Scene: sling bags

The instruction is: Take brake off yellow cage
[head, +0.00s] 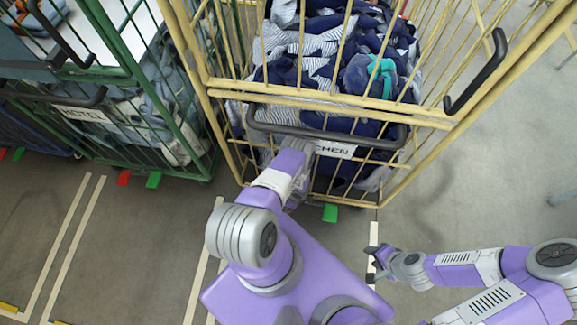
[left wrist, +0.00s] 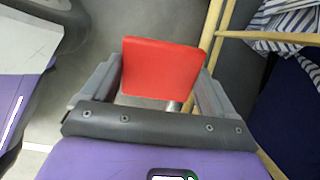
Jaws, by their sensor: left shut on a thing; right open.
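The yellow cage (head: 325,105) stands ahead, filled with dark blue and striped cloth, with a dark handle bar and a white label on its front. Its green pedal (head: 330,212) shows at the bottom front edge. A red pedal (left wrist: 160,66) shows close up in the left wrist view, between the fingers of my left gripper (left wrist: 158,88), which is shut on it. In the head view my left arm hides this pedal. My right gripper (head: 374,267) is open and empty, low over the floor to the right of the cage front.
A green cage (head: 110,85) with cloth stands to the left, with its own red pedal (head: 123,177) and green pedal (head: 154,180) at the bottom. A blue cage (head: 38,125) is at the far left.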

